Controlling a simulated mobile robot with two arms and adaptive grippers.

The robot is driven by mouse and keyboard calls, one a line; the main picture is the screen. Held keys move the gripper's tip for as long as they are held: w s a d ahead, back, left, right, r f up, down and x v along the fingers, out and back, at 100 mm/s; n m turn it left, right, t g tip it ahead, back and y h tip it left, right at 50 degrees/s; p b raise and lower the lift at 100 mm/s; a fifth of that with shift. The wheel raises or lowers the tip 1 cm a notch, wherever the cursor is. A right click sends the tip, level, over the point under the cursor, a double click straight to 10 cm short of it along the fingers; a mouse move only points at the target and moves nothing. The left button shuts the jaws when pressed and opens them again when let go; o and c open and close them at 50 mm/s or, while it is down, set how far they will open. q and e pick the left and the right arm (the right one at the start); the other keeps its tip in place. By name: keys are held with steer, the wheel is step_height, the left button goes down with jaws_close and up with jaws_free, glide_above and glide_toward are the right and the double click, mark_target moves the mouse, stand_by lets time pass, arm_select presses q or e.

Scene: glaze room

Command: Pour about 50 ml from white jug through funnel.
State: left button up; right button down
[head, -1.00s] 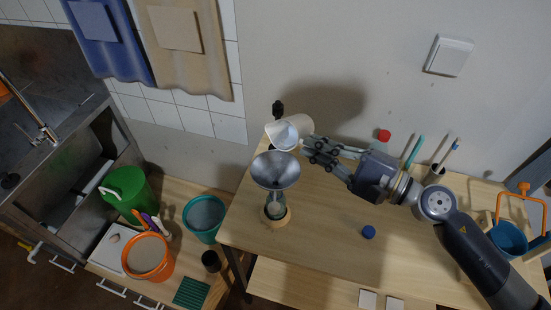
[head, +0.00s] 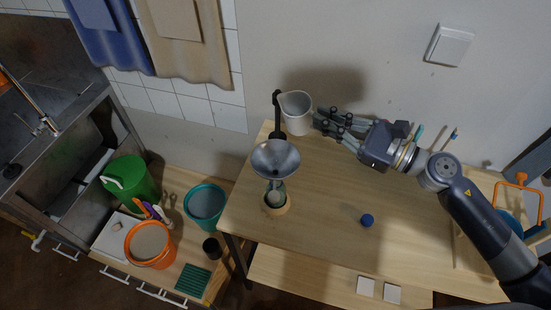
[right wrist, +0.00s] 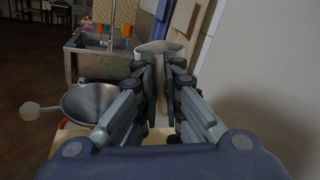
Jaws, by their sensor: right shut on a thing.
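The white jug (head: 299,124) stands about upright behind and right of the funnel, its open mouth facing up. My right gripper (head: 320,121) is shut on its right side. In the right wrist view the jug (right wrist: 160,47) shows between the fingers of my right gripper (right wrist: 159,78). The funnel also shows in the right wrist view (right wrist: 88,102), left of the fingers. The liquid level cannot be told. My left gripper is out of view.
A black upright piece (head: 277,113) stands just left of the jug. The table's middle is clear. Teal (head: 205,204) and orange (head: 149,244) buckets stand lower left. The wall is close behind.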

step_height(320, 180, down, 9)
steer(key=w+d+m+b, duration=0.1)
steer(key=w+m+b, duration=0.1)
steer(key=b, duration=0.4)
steer(key=shift+d+r+m+b, duration=0.15)
steer(key=shift+m+b, duration=0.15)
steer(key=shift+m, duration=0.5)
stand_by(0.9)
